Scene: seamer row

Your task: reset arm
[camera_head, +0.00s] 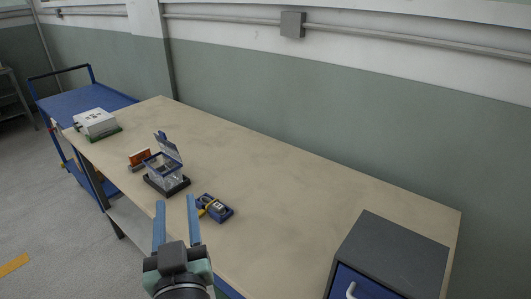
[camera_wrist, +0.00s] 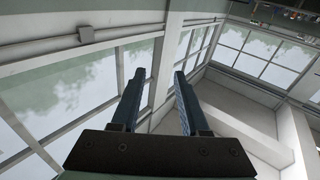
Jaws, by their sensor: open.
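My gripper (camera_head: 176,222) is in the lower middle of the head view, raised in front of the long table's near edge. Its two blue fingers stand apart with nothing between them. In the wrist view my gripper (camera_wrist: 160,90) points up toward windows and the upper wall, and its open fingers are empty. The gripper touches none of the things on the table in these views.
The tan table (camera_head: 290,165) holds a clear box with a raised lid (camera_head: 165,165), a blue tray (camera_head: 214,208), an orange item (camera_head: 140,157), a white box (camera_head: 96,122) and a grey cabinet (camera_head: 395,250). A blue cart (camera_head: 85,101) stands at the far left. The table's back middle is clear.

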